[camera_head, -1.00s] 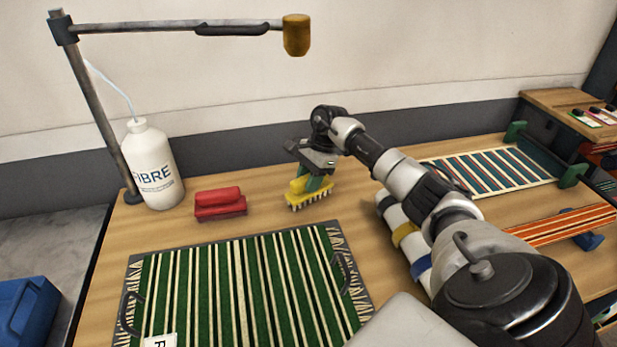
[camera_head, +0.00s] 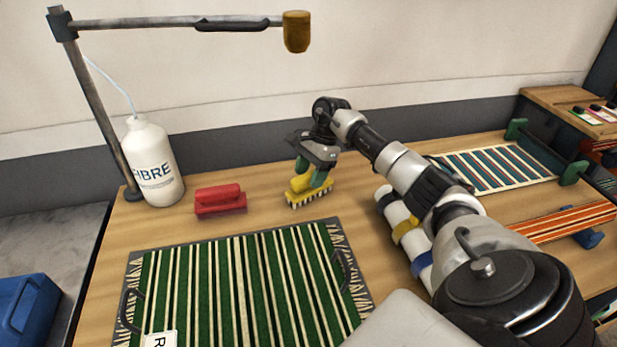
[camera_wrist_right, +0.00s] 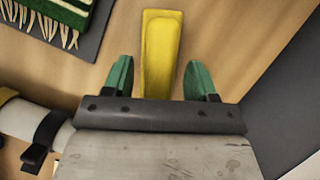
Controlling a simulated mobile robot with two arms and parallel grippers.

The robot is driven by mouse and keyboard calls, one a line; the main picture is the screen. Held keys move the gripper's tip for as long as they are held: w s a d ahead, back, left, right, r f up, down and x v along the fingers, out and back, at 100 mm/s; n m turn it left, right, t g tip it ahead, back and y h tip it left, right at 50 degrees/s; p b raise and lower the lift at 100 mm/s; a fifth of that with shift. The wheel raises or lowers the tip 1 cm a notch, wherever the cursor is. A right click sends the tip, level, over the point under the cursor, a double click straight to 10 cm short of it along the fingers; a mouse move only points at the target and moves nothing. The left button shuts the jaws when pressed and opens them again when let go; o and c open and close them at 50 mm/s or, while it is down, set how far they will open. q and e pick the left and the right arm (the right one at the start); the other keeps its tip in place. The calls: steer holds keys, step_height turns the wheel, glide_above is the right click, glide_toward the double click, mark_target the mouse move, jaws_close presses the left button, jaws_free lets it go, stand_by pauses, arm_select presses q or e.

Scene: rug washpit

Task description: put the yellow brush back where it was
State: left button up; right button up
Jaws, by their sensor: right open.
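The yellow brush (camera_head: 309,194) stands bristles down on the wooden table, behind the green striped rug's right back corner. In the right wrist view the yellow brush (camera_wrist_right: 161,55) reaches in between my fingers. My right gripper (camera_head: 311,172) is over the brush with its green fingertips on either side of the handle. In the right wrist view my right gripper (camera_wrist_right: 158,78) is open, with a gap between each finger and the handle. My left gripper is not in view.
A red brush (camera_head: 220,199) stands to the left, beside a white bottle (camera_head: 153,165). The green striped rug (camera_head: 240,290) lies on a dark board in front. Rolled bundles (camera_head: 404,232) lie to the right, under my arm. Bare table lies between the two brushes.

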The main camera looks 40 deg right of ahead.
steer(key=b+v, duration=0.1)
steer(key=v, duration=0.9)
steer(key=shift+r+b, duration=0.3)
steer(key=shift+r, duration=0.05)
